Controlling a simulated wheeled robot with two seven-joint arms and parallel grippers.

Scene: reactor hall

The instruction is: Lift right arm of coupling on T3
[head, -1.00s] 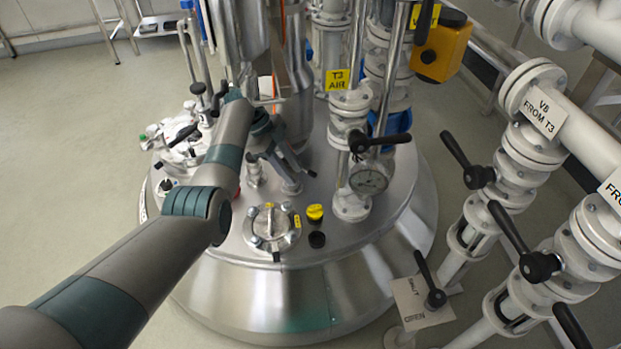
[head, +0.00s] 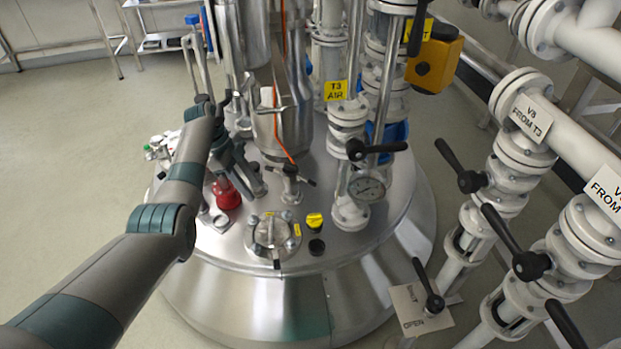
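The coupling (head: 291,187) stands on the lid of the steel vessel T3 (head: 330,255), below a steel pipe. A short dark-tipped arm (head: 311,183) sticks out from its right side, close to level. My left gripper (head: 243,175) points down and right over the lid, left of the coupling and apart from it. Its fingers are small and dark here, and I cannot tell whether they are open or shut. Nothing is clearly seen between them. The coupling's left side is hard to make out. My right gripper is not in view.
A red fitting (head: 227,194) stands just below my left gripper. A round clamped hatch (head: 273,234) and a yellow cap (head: 314,221) are in front. A valve with a black lever (head: 375,150) and a gauge (head: 366,188) stand to the right.

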